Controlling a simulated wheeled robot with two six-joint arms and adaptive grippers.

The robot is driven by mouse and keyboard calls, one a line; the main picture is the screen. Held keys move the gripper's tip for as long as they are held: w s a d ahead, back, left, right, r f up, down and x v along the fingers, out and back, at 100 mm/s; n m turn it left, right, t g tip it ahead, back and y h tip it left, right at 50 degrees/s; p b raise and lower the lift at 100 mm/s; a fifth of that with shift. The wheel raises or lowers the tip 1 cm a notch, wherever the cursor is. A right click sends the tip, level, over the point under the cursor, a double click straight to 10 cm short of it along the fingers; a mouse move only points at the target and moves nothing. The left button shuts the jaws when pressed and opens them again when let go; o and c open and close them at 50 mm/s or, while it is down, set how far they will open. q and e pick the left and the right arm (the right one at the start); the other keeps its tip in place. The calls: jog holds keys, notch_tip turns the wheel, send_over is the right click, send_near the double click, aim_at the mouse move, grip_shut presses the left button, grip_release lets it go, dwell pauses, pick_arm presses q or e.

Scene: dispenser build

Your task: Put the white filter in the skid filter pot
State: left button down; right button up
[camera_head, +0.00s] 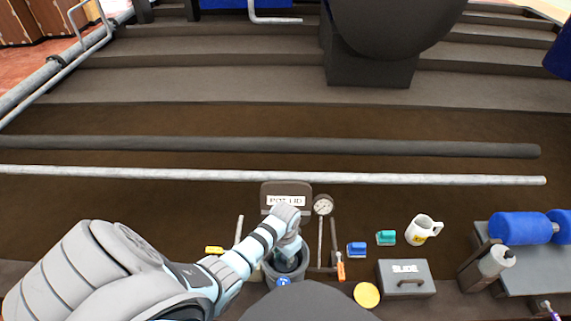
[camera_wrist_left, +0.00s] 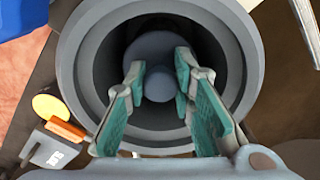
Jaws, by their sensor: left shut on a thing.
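The skid filter pot (camera_head: 286,280) is a grey round pot at the bottom centre of the head view. In the left wrist view its wide rim (camera_wrist_left: 78,70) surrounds a dark opening. My left gripper (camera_head: 290,252) is over the pot, and its teal-padded fingers (camera_wrist_left: 162,85) reach into the mouth. My right gripper is out of view.
A lid marked POT LID (camera_head: 286,188) stands behind the pot, with a gauge (camera_head: 323,205) beside it.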

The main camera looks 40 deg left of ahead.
pick_arm(q)
jog(key=shift+r, duration=0.1)
jog(key=c, duration=1.4)
grip_release()
jog(key=shift+o, duration=0.2)
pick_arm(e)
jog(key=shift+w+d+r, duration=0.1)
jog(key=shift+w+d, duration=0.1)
pick_arm(q)
notch_tip(320, 180, up, 12)
jog(key=p, duration=0.7)
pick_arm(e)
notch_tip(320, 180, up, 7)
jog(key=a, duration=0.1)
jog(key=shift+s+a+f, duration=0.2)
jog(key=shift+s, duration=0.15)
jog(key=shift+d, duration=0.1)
